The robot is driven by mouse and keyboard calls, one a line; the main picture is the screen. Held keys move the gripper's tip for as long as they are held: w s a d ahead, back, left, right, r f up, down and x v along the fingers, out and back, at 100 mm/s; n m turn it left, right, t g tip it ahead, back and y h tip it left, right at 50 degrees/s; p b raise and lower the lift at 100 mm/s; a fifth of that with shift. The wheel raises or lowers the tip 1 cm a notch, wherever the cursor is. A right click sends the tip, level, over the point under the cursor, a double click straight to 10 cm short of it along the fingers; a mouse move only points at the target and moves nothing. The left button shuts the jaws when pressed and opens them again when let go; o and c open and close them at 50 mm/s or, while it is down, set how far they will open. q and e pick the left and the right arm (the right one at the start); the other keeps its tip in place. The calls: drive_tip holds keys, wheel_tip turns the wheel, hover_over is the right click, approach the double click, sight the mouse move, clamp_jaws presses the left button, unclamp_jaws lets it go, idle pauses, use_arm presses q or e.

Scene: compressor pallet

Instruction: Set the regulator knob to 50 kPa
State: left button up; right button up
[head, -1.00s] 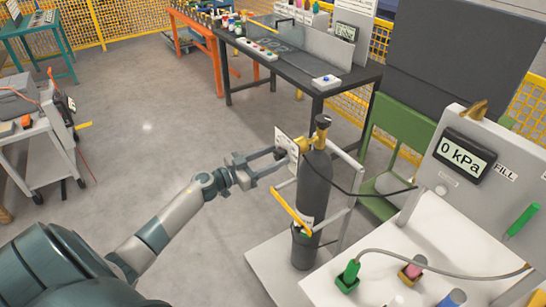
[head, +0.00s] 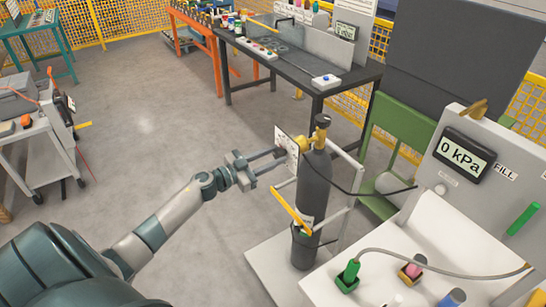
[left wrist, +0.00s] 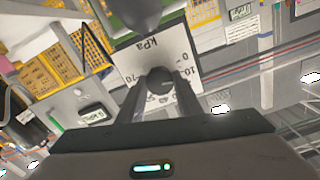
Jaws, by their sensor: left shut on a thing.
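My left gripper (head: 279,160) reaches in from the left to the regulator on the dark gas cylinder (head: 314,185). In the left wrist view its two fingers (left wrist: 160,90) are shut on a round dark knob (left wrist: 160,78). Behind the knob is a white dial plate (left wrist: 190,55) marked kPa with numbers around it, partly covered by the fingers. The dial plate also shows edge-on in the head view (head: 286,147), beside the yellow regulator body (head: 304,143). The knob's pointer setting cannot be read. The panel display (head: 464,156) reads 0 kPa. My right gripper is not in view.
The cylinder stands in a white-framed cart (head: 345,215). A white panel bench with a green plug (head: 348,275) and a cable is at the lower right. A black table (head: 295,65) stands behind. The grey floor at left centre is clear.

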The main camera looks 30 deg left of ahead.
use_arm(q)
drive_tip(key=m, duration=0.3)
drive_tip(key=shift+m+b, duration=0.3)
drive_tip(key=m+b, duration=0.1)
drive_tip(key=m, duration=0.3)
drive_tip(key=shift+f+m, duration=0.1)
drive_tip(key=shift+m, duration=0.2)
drive_tip(key=m+b, duration=0.3)
drive_tip(key=m, duration=0.2)
drive_tip(key=m+b, duration=0.1)
drive_tip(key=m, duration=0.2)
drive_tip(key=shift+f, duration=0.1)
drive_tip(key=shift+m+b, duration=0.45)
drive_tip(key=shift+m, duration=0.05)
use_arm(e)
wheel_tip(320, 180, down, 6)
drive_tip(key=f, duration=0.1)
use_arm(q)
drive_tip(key=m+b, duration=0.3)
drive_tip(key=m, duration=0.3)
drive_tip(key=shift+m, duration=0.5)
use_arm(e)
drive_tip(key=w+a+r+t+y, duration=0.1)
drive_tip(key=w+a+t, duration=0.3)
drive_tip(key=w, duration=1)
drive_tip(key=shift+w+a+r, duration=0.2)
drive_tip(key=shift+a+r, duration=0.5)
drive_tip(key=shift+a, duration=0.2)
use_arm(q)
drive_tip(key=o, duration=1)
